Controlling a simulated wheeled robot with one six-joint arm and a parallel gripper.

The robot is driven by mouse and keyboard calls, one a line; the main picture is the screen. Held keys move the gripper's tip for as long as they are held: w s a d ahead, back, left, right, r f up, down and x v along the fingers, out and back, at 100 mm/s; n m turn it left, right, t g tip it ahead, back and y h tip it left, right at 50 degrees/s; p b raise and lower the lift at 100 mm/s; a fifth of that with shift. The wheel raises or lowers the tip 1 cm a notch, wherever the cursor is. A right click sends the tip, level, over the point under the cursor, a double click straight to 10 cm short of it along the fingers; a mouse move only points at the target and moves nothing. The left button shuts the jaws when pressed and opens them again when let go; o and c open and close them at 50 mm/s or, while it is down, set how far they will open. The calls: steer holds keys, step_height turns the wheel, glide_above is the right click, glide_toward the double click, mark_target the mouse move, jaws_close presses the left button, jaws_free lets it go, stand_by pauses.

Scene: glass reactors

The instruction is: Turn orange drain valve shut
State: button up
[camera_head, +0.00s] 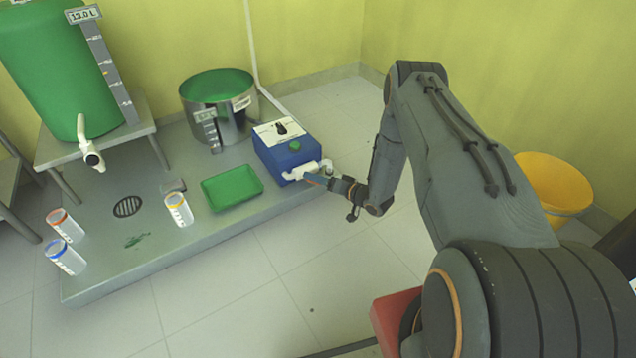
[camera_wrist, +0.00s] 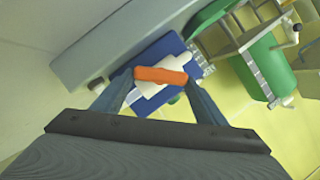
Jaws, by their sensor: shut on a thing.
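The orange drain valve handle (camera_wrist: 161,75) lies crosswise between the two fingers of my gripper (camera_wrist: 162,80) in the wrist view. The fingers touch its two ends, and my gripper is shut on it. A white valve body (camera_wrist: 152,88) shows partly behind the handle. It belongs to white piping (camera_head: 300,172) on the front of a blue pump box (camera_head: 286,152). In the head view my gripper (camera_head: 316,181) reaches this piping from the right, and the fingers mostly hide the handle.
A green tray (camera_head: 232,188) lies left of the blue box, and a steel pot (camera_head: 217,103) stands behind. A green tank (camera_head: 62,70) with a white tap stands at the far left. Several small cups stand on the grey platform (camera_head: 110,285). The tiled floor in front is clear.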

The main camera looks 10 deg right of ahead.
steer(key=shift+d+f+m+t+y+b, duration=0.1)
steer(key=shift+f+m+t+y+b, duration=0.15)
steer(key=shift+m+y+b, duration=0.55)
steer(key=shift+d+f+m+t+y+b, duration=0.15)
steer(key=shift+m+t+y+b, duration=0.1)
steer(key=shift+m+b, duration=1.1)
steer(key=shift+f+m+t+y+b, duration=0.2)
steer(key=shift+m+y+b, duration=0.45)
steer(key=shift+m, duration=1)
steer(key=o, duration=1.1)
steer(key=shift+c, duration=0.2)
steer(key=p+v, duration=0.2)
steer(key=v, duration=0.5)
steer(key=shift+s+d, duration=0.25)
steer(key=shift+d, duration=0.05)
